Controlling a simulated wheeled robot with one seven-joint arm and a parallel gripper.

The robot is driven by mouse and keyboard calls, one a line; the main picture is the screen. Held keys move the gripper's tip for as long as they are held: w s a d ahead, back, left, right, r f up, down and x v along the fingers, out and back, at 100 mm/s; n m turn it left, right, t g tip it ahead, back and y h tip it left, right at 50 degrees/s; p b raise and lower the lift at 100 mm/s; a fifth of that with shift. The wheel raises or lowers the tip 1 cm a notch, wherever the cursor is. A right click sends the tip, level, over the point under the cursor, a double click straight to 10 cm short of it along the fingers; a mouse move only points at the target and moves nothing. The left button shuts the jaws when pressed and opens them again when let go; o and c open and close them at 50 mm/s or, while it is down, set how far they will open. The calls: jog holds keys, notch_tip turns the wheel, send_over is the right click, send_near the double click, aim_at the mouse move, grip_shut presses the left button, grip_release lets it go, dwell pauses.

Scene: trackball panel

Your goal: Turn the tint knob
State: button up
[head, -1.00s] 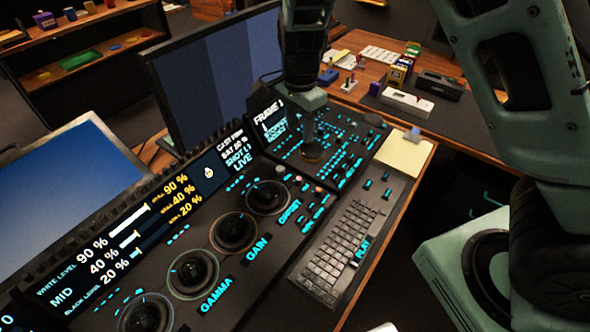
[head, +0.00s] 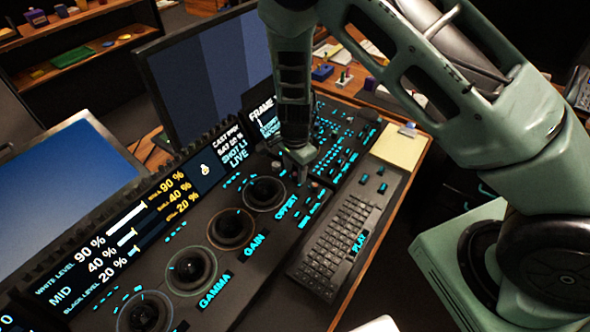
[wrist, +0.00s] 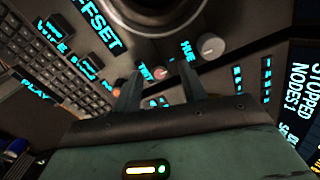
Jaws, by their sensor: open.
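The small tint knob (wrist: 161,73) shows in the wrist view beside its "TINT" label, in the gap between my fingertips. My gripper (wrist: 160,78) is open, with one finger on each side of that spot. I cannot tell whether either finger touches the knob. In the head view my gripper (head: 302,178) points down at the panel near the "OFFSET" label, and the arm hides the tint knob there. A pale grey hue knob (wrist: 210,46) stands beyond the right finger, next to the "HUE" label.
The offset trackball (head: 264,194) and gain trackball (head: 232,229) lie left of my gripper. A keyboard (head: 338,238) lies to the front right, with a yellow note pad (head: 401,147) behind it. Monitors (head: 208,85) stand behind the panel.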

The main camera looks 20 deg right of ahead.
jog(key=shift+f, duration=0.4)
grip_shut()
jog(key=n, duration=0.3)
jog(key=shift+n+b, duration=0.3)
jog(key=shift+b, duration=0.1)
jog(key=shift+n+b, duration=0.35)
jog(key=shift+n, duration=1.65)
jog(key=shift+r, duration=0.1)
